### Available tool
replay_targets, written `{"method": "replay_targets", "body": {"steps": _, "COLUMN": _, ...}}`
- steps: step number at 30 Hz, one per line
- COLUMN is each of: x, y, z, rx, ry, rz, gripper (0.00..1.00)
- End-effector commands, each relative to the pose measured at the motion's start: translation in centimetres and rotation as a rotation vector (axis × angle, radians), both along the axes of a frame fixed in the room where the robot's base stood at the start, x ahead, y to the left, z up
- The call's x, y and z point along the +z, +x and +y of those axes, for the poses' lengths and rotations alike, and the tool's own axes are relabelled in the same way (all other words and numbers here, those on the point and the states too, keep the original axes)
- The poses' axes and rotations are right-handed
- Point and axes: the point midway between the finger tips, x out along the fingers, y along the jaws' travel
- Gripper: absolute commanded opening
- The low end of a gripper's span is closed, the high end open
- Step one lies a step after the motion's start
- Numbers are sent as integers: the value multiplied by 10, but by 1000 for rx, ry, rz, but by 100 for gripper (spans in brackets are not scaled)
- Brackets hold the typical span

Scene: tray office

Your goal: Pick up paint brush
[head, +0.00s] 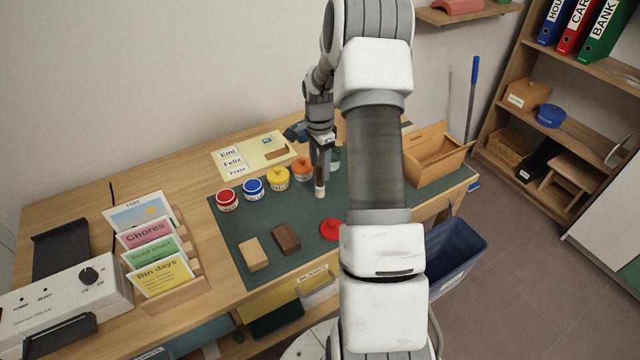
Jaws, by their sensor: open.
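My gripper (322,165) points down over the back part of the dark green mat (232,248). Its jaws are open, though the arm hides much of them. Just below the jaws is a small upright-looking piece with a brown upper part and a pale lower end, which looks like the paint brush (319,188). Whether the jaws surround or touch it cannot be told from this view.
A red jar (227,201), blue jar (253,189), yellow jar (278,179) and orange jar (302,168) line the mat's back. A tan block (253,254), brown block (286,237) and red round piece (330,229) lie in front. A wooden box (440,170) stands right.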

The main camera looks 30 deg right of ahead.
Motion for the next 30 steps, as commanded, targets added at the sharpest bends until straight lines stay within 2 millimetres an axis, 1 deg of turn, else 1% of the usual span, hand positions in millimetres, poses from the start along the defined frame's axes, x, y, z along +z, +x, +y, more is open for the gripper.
{"method": "replay_targets", "body": {"steps": 1, "x": -10, "y": -3, "z": 0, "rx": -1, "ry": 3, "rz": 4, "gripper": 64}}
{"method": "replay_targets", "body": {"steps": 3, "x": -21, "y": -3, "z": 0, "rx": 1, "ry": 3, "rz": 4, "gripper": 64}}
{"method": "replay_targets", "body": {"steps": 6, "x": -32, "y": -3, "z": 0, "rx": 0, "ry": 1, "rz": 3, "gripper": 64}}
{"method": "replay_targets", "body": {"steps": 13, "x": -34, "y": -2, "z": 0, "rx": 1, "ry": 0, "rz": 0, "gripper": 64}}
{"method": "replay_targets", "body": {"steps": 14, "x": -34, "y": -2, "z": 0, "rx": 1, "ry": 0, "rz": 0, "gripper": 61}}
{"method": "replay_targets", "body": {"steps": 15, "x": -34, "y": -2, "z": 0, "rx": 1, "ry": 0, "rz": 0, "gripper": 54}}
{"method": "replay_targets", "body": {"steps": 17, "x": -34, "y": -2, "z": 0, "rx": 1, "ry": 0, "rz": 0, "gripper": 43}}
{"method": "replay_targets", "body": {"steps": 18, "x": -34, "y": -2, "z": 0, "rx": 1, "ry": 0, "rz": 0, "gripper": 36}}
{"method": "replay_targets", "body": {"steps": 20, "x": -34, "y": -2, "z": 0, "rx": 1, "ry": 0, "rz": 0, "gripper": 25}}
{"method": "replay_targets", "body": {"steps": 24, "x": -34, "y": -2, "z": 0, "rx": 1, "ry": 0, "rz": 0, "gripper": 0}}
{"method": "replay_targets", "body": {"steps": 30, "x": -34, "y": -2, "z": 0, "rx": 1, "ry": 0, "rz": 0, "gripper": 0}}
